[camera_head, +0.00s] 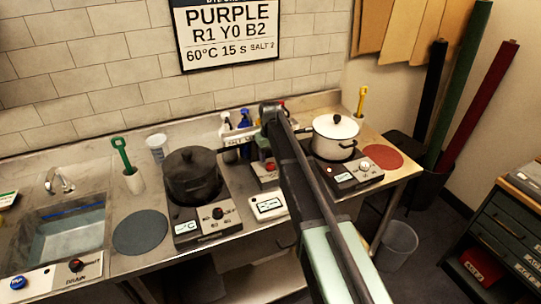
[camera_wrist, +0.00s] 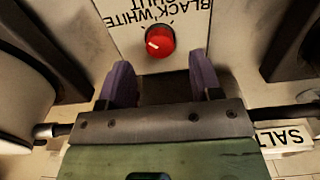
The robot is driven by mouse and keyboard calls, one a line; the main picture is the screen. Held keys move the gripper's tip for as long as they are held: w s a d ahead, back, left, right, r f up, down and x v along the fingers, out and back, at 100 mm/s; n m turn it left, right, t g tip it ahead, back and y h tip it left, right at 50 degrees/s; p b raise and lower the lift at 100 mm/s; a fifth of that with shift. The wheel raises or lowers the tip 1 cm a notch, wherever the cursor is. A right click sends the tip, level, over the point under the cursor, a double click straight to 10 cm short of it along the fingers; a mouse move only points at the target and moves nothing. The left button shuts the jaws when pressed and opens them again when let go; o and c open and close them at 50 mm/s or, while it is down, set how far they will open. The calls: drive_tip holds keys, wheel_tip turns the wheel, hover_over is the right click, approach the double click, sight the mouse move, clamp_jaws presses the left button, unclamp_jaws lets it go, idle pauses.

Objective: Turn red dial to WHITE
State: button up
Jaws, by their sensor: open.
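The red dial (camera_wrist: 160,40) is on a pale panel (camera_wrist: 122,45) at the top middle of the wrist view. The panel's labels BLACK, SHUT and WHITE appear upside down. The dial's white mark points left and slightly down in that view. My gripper (camera_wrist: 162,68) is open, with its two purple fingers apart and nothing between them. The fingertips are just below the dial in the picture, not around it. In the head view the red dial (camera_head: 270,167) shows beside my arm, between two pots; my fingers cannot be made out there.
A dark pot (camera_head: 192,178) on a hot plate stands left of the dial, and a white pot (camera_head: 335,138) on another stands right. A SALT label (camera_wrist: 285,138) shows at lower right in the wrist view. A white device (camera_head: 267,206) lies in front.

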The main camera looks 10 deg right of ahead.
sight(271, 165)
wheel_tip(271, 165, up, 7)
drive_tip(key=p, duration=0.5)
drive_tip(key=s+f+m+b, duration=0.2)
drive_tip(key=s+f+b, duration=0.1)
drive_tip(key=s, duration=2.9)
